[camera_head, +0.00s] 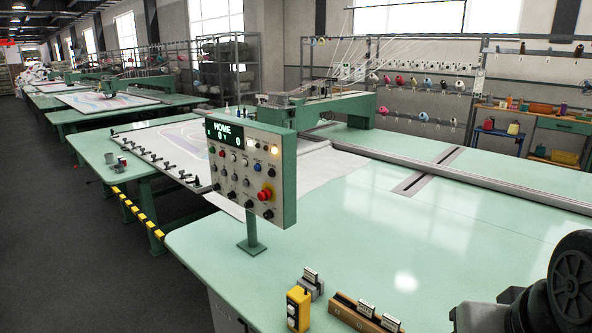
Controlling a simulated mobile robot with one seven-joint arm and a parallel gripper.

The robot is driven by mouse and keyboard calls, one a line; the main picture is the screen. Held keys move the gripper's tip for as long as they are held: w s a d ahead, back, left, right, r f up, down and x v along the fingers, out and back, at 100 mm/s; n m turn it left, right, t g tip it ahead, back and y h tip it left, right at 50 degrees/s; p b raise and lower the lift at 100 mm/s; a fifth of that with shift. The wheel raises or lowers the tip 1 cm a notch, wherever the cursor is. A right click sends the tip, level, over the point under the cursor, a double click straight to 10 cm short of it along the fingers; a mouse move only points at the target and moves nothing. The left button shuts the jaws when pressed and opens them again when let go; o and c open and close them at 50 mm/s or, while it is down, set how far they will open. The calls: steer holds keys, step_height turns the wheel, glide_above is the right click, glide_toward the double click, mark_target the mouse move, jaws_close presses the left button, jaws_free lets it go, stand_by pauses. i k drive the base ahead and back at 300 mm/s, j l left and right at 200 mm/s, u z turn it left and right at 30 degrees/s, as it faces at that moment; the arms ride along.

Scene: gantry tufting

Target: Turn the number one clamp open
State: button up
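A row of small dark clamps (157,160) runs along the near left edge of the white framed cloth (170,138) on the green table, left of the control panel. Their number marks are too small to read, so I cannot tell which is number one. I also cannot tell whether each is open or shut. My gripper's fingers are not in view. Only a dark round part and a grey part of my arm show at the lower right, far from the clamps.
The control panel (240,170) reading HOME stands on a post at the near table's left edge. A yellow device (298,308) and a wooden block (363,315) sit at the front. Dark floor (60,240) is clear at left.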

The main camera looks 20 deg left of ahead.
mark_target(180, 172)
steer(key=u, duration=1.4)
steer(key=i+j+u, duration=0.1)
steer(key=i+u, duration=0.25)
steer(key=i, duration=0.25)
steer(key=i+j+u, duration=0.1)
steer(key=i+u, duration=0.25)
steer(key=i, duration=2.75)
steer(key=i+z, duration=0.25)
steer(key=i, duration=0.2)
steer(key=i+j+z, duration=0.2)
steer(key=i, duration=0.25)
steer(key=i+j+z, duration=0.25)
steer(key=i, duration=0.2)
steer(key=i+j+z, duration=0.3)
steer(key=z, duration=0.15)
steer(key=i+j+z, duration=0.65)
steer(key=j+z, duration=0.2)
